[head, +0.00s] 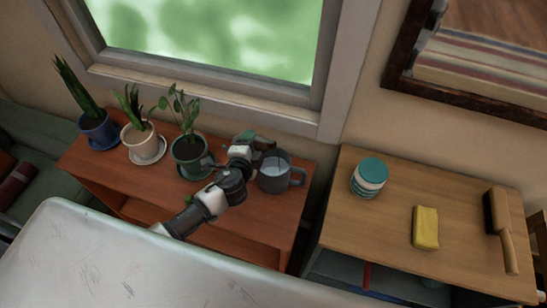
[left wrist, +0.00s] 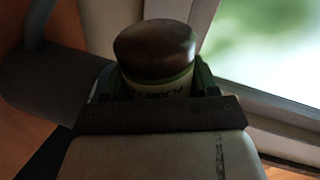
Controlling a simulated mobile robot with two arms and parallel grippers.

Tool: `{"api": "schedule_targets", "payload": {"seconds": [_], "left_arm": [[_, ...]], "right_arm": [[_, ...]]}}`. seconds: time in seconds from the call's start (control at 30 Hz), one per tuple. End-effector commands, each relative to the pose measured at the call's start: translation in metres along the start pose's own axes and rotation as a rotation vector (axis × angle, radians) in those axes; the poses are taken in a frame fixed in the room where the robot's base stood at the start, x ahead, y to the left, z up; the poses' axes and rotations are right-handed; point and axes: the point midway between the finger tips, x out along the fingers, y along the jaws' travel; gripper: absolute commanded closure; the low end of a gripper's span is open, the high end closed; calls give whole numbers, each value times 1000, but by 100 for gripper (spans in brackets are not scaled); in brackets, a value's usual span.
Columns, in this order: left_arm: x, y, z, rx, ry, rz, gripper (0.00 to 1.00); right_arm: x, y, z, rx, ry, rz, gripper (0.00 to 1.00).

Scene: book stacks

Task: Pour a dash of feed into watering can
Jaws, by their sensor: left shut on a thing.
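The grey watering can (head: 274,178) stands on the reddish wooden shelf unit below the window, with its handle to the right. Part of it is hidden behind my left gripper. In the left wrist view its dark grey body (left wrist: 50,88) shows at left. My left gripper (head: 256,144) is beside and above the can's upper left side. It is shut on the feed bottle (left wrist: 155,55), which has a dark brown cap-like end and a pale label with partly hidden lettering. In the head view the bottle is mostly hidden by the gripper. No stream is visible. My right gripper is out of view.
Potted plants in blue (head: 98,130), white (head: 143,143) and green (head: 190,155) pots stand left of the can. The window frame (head: 210,98) is close behind. At right, a wooden cabinet (head: 375,225) holds a teal-lidded jar (head: 369,178), yellow sponge (head: 425,228) and brush (head: 498,215).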

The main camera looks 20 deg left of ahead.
Motion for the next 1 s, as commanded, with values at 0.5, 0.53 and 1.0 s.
{"api": "schedule_targets", "payload": {"seconds": [0.5, 0.53, 1.0], "left_arm": [[0, -1, 1, 29, -7, -2, 74], [0, 0, 1, 30, -7, -2, 74], [1, 0, 2, 52, -13, -2, 74]], "right_arm": [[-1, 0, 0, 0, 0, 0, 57], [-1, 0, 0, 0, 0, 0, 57], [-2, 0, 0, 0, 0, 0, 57]]}}
